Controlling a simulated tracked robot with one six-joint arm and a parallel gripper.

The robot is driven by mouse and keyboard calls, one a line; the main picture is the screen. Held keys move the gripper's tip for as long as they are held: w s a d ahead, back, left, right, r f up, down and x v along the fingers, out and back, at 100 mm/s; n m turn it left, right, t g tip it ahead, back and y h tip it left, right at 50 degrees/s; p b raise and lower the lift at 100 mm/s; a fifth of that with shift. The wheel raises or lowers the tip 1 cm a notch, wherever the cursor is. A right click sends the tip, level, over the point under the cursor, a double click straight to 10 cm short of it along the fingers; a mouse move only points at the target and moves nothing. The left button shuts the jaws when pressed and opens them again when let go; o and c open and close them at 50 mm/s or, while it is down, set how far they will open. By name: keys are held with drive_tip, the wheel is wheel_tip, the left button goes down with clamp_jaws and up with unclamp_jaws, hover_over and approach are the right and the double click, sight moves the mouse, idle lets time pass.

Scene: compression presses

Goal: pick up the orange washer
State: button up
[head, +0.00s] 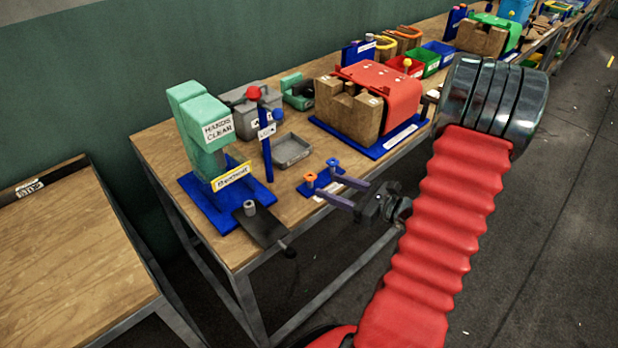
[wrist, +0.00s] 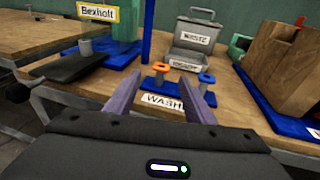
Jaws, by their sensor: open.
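The orange washer (head: 311,177) sits on top of a short post on a blue base near the bench's front edge. My gripper (head: 328,185) is open and empty. In the wrist view its two purple fingers (wrist: 160,76) point toward the posts, with the orange washer between the tip directions and beyond them. No contact with the washer is visible.
A green press (head: 203,125) on a blue base, with a grey cylinder (head: 249,207) on its dark slide, stands to the left. Behind the washers are a grey tray (head: 290,150) and a grey bin (wrist: 197,35). A red-covered wooden press (head: 385,95) stands right.

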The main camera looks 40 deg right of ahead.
sight(315, 178)
drive_tip(key=shift+x, duration=2.65)
drive_tip(key=shift+r, duration=0.15)
drive_tip(key=shift+c, duration=0.4)
drive_tip(key=c, duration=1.1)
